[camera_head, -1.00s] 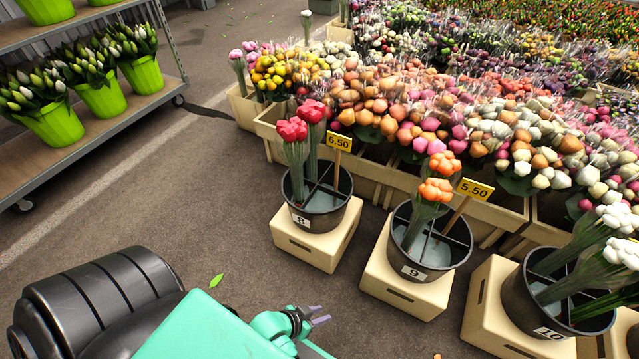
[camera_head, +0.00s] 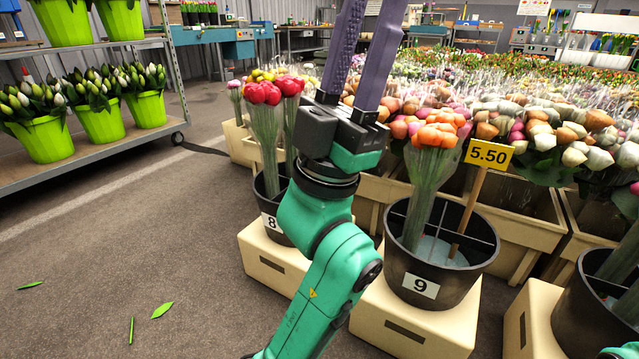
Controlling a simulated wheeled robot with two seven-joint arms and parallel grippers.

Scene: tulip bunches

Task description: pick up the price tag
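A yellow price tag (camera_head: 489,154) reading 5.50 stands upright on a wooden stick (camera_head: 468,212) in black bucket 9 (camera_head: 422,262), beside orange tulips (camera_head: 437,135). My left gripper (camera_head: 367,45) is raised in front of the flowers, to the left of this tag and apart from it. Its two purple fingers point up with a gap between them. The fingertips run out of the top edge, and no object shows between the visible parts. Black bucket 8 (camera_head: 266,207) with red tulips (camera_head: 264,93) is partly hidden behind my arm. The 6.50 tag is not visible. My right gripper is not in view.
Cream crates (camera_head: 405,325) carry the buckets. Another black bucket (camera_head: 585,322) stands at the lower right. Wooden flower boxes (camera_head: 520,235) line up behind. A metal rack (camera_head: 90,150) with green pots stands at the left. The grey floor at lower left is open, with a few leaves.

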